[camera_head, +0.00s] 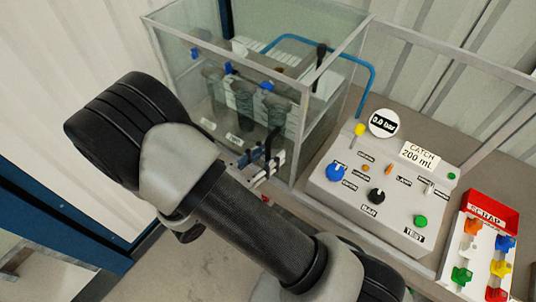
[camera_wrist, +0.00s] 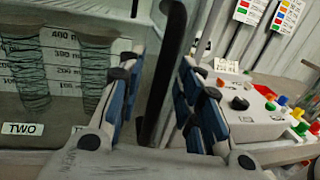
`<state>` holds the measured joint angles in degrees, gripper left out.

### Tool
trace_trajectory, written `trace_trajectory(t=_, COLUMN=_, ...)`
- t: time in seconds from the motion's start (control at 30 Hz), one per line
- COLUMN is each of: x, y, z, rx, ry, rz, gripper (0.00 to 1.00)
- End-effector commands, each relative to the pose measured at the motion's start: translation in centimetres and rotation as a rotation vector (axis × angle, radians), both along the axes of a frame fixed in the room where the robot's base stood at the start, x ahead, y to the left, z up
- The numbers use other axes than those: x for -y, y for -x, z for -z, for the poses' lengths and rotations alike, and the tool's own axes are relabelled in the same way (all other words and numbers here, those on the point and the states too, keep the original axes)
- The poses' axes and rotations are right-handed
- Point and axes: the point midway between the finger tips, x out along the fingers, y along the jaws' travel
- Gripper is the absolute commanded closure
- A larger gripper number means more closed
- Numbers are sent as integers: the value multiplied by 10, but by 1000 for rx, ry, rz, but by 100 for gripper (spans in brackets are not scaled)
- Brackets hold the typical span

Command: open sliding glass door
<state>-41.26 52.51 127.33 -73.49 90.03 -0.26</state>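The glass enclosure (camera_head: 225,45) stands on the bench, with a clear front pane and a grey frame. A dark upright door handle (camera_wrist: 165,85) shows in the wrist view between the two blue-padded fingers of my gripper (camera_wrist: 163,100). The fingers are apart, one on each side of the handle, with visible gaps; I cannot tell whether either touches it. In the head view my gripper (camera_head: 262,162) is at the lower front of the enclosure, partly hidden by my arm. Dark cylinders (camera_head: 243,103) stand behind the glass.
A grey control panel (camera_head: 365,195) with knobs, buttons and a gauge (camera_head: 383,123) stands right of the enclosure. A red scrap bin (camera_head: 492,208) and coloured valves (camera_head: 480,262) are farther right. A blue pipe (camera_head: 371,85) runs from the enclosure towards the panel.

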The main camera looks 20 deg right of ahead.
Motion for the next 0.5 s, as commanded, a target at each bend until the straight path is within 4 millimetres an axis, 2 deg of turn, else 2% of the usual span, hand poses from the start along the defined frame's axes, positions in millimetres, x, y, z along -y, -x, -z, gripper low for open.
trace_trajectory(t=0.07, x=0, y=0, z=0, rx=0, ry=0, rz=0, gripper=74)
trace_trajectory(t=0.43, x=0, y=0, z=0, rx=0, ry=0, rz=0, gripper=99)
trace_trajectory(t=0.5, x=0, y=0, z=0, rx=0, ry=0, rz=0, gripper=100)
